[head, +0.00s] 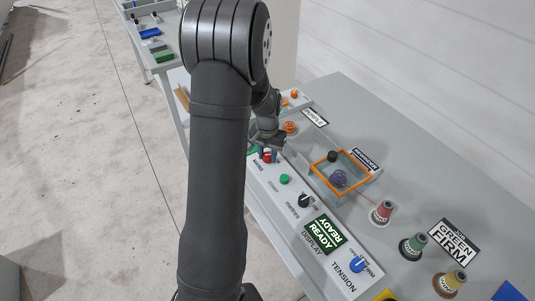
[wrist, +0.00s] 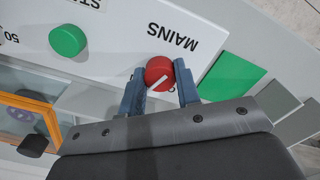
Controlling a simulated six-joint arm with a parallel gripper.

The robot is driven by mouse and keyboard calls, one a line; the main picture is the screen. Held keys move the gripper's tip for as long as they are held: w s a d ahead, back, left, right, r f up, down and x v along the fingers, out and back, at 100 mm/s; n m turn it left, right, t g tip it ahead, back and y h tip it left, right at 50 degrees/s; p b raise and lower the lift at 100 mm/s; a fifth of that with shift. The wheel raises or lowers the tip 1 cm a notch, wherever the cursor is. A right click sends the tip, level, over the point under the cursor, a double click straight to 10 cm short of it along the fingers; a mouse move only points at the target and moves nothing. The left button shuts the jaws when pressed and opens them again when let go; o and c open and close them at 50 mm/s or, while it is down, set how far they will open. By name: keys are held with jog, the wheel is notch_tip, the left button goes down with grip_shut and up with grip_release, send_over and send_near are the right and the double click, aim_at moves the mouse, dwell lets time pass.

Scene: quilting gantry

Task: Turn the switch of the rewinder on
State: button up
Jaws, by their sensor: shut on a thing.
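The red round MAINS knob (wrist: 159,74) sits on the white control panel (head: 265,193). My gripper (wrist: 160,88) is shut on this knob, with one blue-grey finger on each side. In the head view the red knob (head: 267,155) shows just below my gripper (head: 266,146), partly covered by it. The orange-framed box (head: 342,190) behind the panel has a sign next to it whose words are hard to read.
Along the panel are a green START button (head: 285,179), a black knob (head: 304,200), a green READY display (head: 324,235) and a blue TENSION knob (head: 357,265). Several thread cones, one red (head: 381,212), stand on the grey table to the right.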

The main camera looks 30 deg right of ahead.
aim_at(268, 155)
jog(key=shift+m, duration=0.5)
jog(key=o, duration=1)
jog(key=shift+r, duration=0.1)
notch_tip(268, 155, up, 17)
jog(key=shift+r, duration=0.15)
dwell(0.4)
